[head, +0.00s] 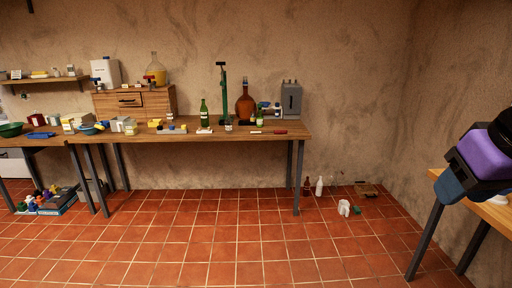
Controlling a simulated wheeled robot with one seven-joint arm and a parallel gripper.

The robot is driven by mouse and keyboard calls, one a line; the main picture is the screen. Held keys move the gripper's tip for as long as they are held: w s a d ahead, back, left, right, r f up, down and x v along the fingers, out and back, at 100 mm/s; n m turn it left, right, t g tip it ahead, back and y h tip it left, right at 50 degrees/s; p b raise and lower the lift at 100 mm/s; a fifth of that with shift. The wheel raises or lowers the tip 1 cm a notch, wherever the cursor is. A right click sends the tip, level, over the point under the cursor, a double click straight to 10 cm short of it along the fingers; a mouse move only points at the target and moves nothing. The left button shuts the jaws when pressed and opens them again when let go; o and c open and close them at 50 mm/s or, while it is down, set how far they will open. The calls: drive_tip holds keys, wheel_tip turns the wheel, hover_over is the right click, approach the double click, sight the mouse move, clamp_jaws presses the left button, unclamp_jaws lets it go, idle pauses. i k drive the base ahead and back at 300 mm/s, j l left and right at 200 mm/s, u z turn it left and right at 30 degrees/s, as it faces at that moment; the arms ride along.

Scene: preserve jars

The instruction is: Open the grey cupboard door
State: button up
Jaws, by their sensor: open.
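I cannot make out a grey cupboard door for certain. A pale grey box-like front (15,165) shows under the left table at the left edge of the head view, partly cut off; I cannot tell whether it is the cupboard. Part of my arm, purple and dark blue, shows at the right edge over the right table.
A long wooden table (225,139) along the back wall carries bottles, a drawer box (133,101) and a grey canister (291,100). A wooden table (440,177) stands at right. Bottles (319,187) stand on the floor near the corner. The tiled floor in front is clear.

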sight(294, 102)
drive_tip(key=i, duration=1.75)
drive_tip(key=i+j+z, duration=0.1)
drive_tip(key=i, duration=1.6)
drive_tip(key=i+j+z, duration=0.2)
drive_tip(key=i, duration=0.15)
drive_tip(key=i+z, duration=0.25)
drive_tip(key=i, duration=0.15)
drive_tip(key=i+j+z, duration=0.2)
drive_tip(key=i+j, duration=0.05)
drive_tip(key=i, duration=0.1)
